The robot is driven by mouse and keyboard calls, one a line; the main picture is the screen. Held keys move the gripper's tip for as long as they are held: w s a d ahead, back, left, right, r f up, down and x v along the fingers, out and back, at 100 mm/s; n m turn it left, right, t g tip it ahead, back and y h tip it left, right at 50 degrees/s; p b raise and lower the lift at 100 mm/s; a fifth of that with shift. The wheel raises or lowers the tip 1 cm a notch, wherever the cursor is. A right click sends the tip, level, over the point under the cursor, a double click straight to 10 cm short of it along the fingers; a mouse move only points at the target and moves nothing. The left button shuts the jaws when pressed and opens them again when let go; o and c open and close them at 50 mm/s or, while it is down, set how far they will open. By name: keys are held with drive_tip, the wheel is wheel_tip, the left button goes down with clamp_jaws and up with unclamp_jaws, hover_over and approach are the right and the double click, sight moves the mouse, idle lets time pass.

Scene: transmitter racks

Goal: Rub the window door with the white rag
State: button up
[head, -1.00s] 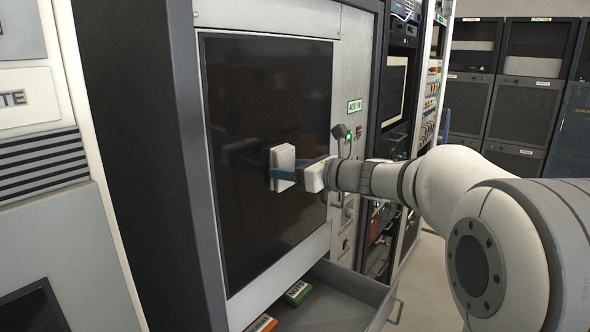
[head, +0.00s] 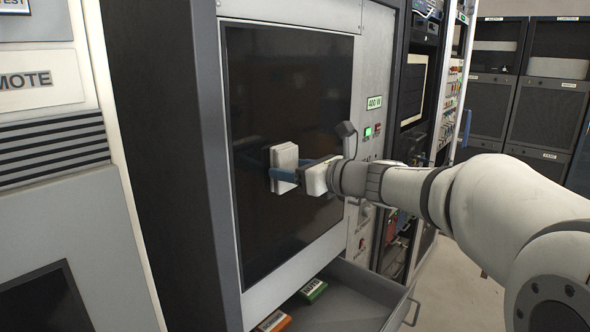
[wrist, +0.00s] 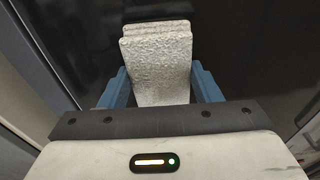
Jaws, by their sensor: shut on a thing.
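The white rag (head: 284,167) is a folded, textured block between the blue fingers of my gripper (head: 283,174). In the wrist view the rag (wrist: 158,58) stands out beyond the fingers of my gripper (wrist: 160,88), held from both sides. The window door (head: 290,90) is a large dark glass pane in a light grey frame on the rack. The rag is in front of the lower middle of the pane, very close to it. I cannot tell whether it touches the glass. The dark pane (wrist: 235,40) also fills much of the wrist view behind the rag.
An open drawer (head: 350,305) juts out below the window, with a green-labelled item (head: 313,290) and an orange-labelled item (head: 274,321) in it. A panel with a lit green display (head: 374,102) is right of the window. More racks (head: 540,110) stand at the back right.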

drive_tip(key=v, duration=0.6)
drive_tip(key=shift+f, duration=0.4)
drive_tip(key=shift+v, duration=1.5)
drive_tip(key=shift+f, duration=0.2)
